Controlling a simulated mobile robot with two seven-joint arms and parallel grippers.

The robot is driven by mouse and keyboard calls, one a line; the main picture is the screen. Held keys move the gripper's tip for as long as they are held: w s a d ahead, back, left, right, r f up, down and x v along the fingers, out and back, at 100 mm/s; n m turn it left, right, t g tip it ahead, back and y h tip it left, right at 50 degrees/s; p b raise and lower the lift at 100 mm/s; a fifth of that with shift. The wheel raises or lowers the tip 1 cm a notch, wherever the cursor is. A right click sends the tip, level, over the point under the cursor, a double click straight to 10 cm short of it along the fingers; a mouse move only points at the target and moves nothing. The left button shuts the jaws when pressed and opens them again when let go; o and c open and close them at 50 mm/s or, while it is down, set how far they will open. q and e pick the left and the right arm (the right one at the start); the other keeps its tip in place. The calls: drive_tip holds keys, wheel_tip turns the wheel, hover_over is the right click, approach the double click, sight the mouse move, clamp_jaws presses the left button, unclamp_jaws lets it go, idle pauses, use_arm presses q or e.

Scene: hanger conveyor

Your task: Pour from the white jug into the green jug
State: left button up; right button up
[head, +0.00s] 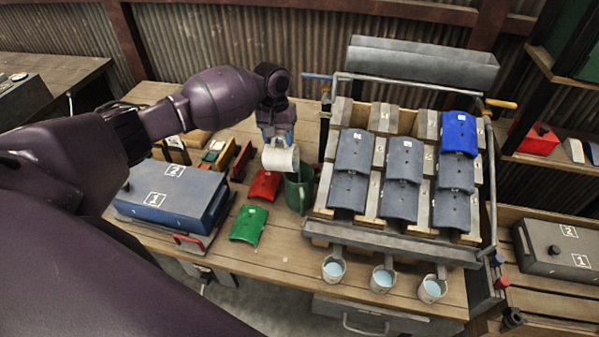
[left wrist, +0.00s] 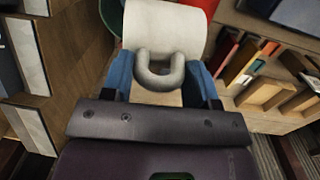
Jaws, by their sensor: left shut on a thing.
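The white jug (head: 279,158) is held up by my left gripper (head: 279,136), tilted well over on its side. In the left wrist view the white jug (left wrist: 165,24) shows its grey handle (left wrist: 159,74) between the blue fingertips of the left gripper (left wrist: 159,82). The green jug (head: 299,190) stands upright on the wooden table, just below and to the right of the white jug. The white jug's lower end is close to the green jug's rim. I cannot see any liquid running between them. My right gripper is not in view.
A rack (head: 400,228) with grey tiles and one blue tile (head: 458,133) stands right of the green jug. Several small cups (head: 333,268) of pale blue liquid sit in front of it. A red tile (head: 264,185), a green tile (head: 248,224) and a blue box (head: 172,195) lie to the left.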

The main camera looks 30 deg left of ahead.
use_arm(q)
drive_tip(key=shift+w+d+g+y, duration=0.25)
drive_tip(key=shift+d+g+y, duration=0.05)
drive_tip(key=shift+d+y, duration=0.6)
idle(0.8)
drive_tip(key=shift+a, duration=0.1)
drive_tip(key=a+h, duration=0.1)
drive_tip(key=s+a+h, duration=0.1)
drive_tip(key=a, duration=0.1)
drive_tip(key=a+t+h, duration=0.1)
drive_tip(key=h, duration=0.1)
drive_tip(key=shift+s+a+r, duration=0.15)
drive_tip(key=shift+a+r, duration=0.05)
drive_tip(key=shift+r, duration=0.05)
drive_tip(key=shift+a+r+h, duration=0.1)
drive_tip(key=shift+a+h, duration=0.25)
drive_tip(key=shift+h, duration=0.15)
drive_tip(key=h, duration=0.1)
drive_tip(key=a+f+t+h, duration=0.1)
drive_tip(key=shift+s+a+h, duration=0.3)
drive_tip(key=shift+s+a+f+t+h+b, duration=0.15)
drive_tip(key=shift+a+t+h+b, duration=0.15)
drive_tip(key=shift+a+h+b, duration=0.5)
